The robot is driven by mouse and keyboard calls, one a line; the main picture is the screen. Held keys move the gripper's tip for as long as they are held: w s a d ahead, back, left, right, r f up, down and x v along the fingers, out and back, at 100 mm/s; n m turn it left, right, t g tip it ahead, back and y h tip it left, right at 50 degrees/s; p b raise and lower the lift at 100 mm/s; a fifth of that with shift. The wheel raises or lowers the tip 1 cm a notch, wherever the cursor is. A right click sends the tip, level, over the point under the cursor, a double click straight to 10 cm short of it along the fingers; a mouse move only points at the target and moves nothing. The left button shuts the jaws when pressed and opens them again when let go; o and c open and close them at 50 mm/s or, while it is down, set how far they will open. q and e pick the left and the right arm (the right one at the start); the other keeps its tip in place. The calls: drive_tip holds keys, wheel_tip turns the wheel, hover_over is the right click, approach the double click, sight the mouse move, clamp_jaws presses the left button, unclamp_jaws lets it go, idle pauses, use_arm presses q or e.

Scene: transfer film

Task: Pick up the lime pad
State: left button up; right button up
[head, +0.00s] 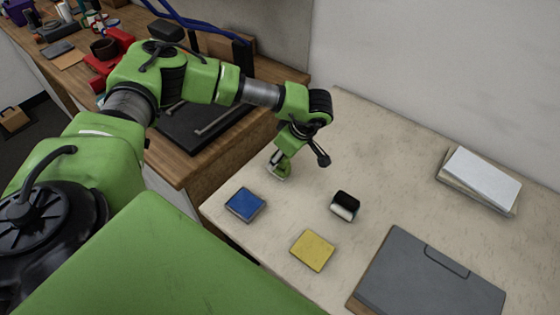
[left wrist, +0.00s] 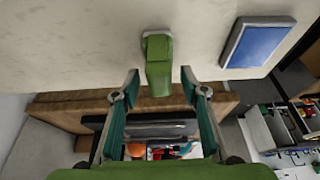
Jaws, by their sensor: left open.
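The blue pad also shows at the upper right of the left wrist view (left wrist: 258,44). My left gripper (head: 299,167) is over the table beyond the blue pad, apart from both pads. My right gripper is not in view.
A black and white block (head: 344,205) stands right of the blue pad. A grey clipboard (head: 430,280) lies at the front right of the pale table (head: 385,165), and a stack of papers (head: 482,180) at the back right. A cluttered wooden bench (head: 185,168) adjoins on the left.

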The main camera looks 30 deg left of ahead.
use_arm(q)
drive_tip(key=shift+f, duration=0.1)
clamp_jaws()
